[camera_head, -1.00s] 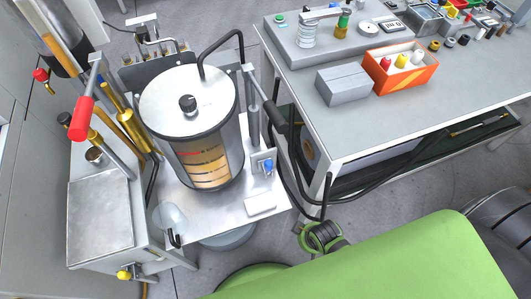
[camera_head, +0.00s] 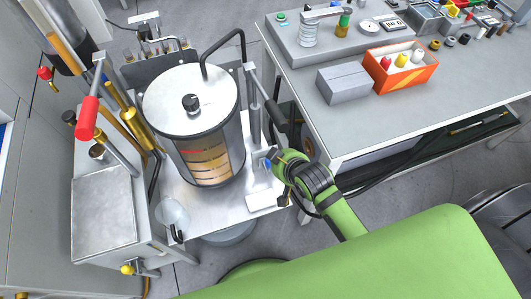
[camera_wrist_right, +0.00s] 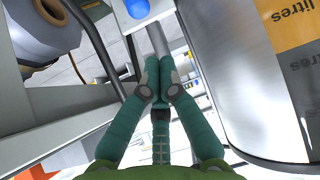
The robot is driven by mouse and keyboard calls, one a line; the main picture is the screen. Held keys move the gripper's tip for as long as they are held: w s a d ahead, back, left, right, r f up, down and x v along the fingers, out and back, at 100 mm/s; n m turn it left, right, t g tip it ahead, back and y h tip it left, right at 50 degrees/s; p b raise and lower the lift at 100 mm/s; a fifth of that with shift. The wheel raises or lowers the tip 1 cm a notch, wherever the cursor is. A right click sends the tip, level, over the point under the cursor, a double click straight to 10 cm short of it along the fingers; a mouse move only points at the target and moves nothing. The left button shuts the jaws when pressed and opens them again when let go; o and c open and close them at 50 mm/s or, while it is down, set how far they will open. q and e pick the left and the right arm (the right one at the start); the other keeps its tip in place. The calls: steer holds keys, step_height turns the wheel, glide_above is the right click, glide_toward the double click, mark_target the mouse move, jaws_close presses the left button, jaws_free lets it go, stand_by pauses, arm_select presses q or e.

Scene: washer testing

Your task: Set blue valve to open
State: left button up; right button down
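The blue valve (camera_head: 266,163) is a small blue handle on a silver upright plate at the right of the clear cylinder tank (camera_head: 205,140). In the right wrist view, the blue valve (camera_wrist_right: 137,8) shows as a rounded blue part at the top edge, partly cut off. My right gripper (camera_wrist_right: 159,65) has its two fingers together with nothing visible between them. It points toward the valve, apart from it in the wrist view. In the head view my green right wrist (camera_head: 300,175) is just right of the valve and hides the gripper's fingers. My left gripper is out of view.
A red-handled lever (camera_head: 87,118) stands left of the tank. A grey bench (camera_head: 440,120) with an orange box (camera_head: 400,72) is at the right. A black hose (camera_head: 240,45) arches above the tank. The tank wall is close right of my fingers in the wrist view.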

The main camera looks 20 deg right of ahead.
mark_target(261, 151)
steer(key=shift+t, duration=0.3)
steer(key=x, duration=0.7)
steer(key=r+b+x, duration=0.1)
steer(key=x, duration=0.2)
steer(key=shift+w+a+f, duration=0.3)
steer(key=shift+w+a, duration=0.05)
steer(key=shift+w, duration=0.3)
steer(key=shift+s+f, duration=0.15)
steer(key=shift+s, duration=0.05)
steer(key=shift+s+d+f+p, duration=0.1)
steer(key=shift+s+d+p, duration=0.1)
steer(key=shift+s, duration=0.35)
steer(key=shift+s+d+f+p, duration=0.1)
steer(key=shift+s+p, duration=0.15)
steer(key=shift+s, duration=0.35)
steer(key=shift+s+d+f+p, duration=0.1)
steer(key=shift+s+d+p, duration=0.1)
steer(key=shift+s, duration=0.35)
steer(key=shift+w, duration=0.1)
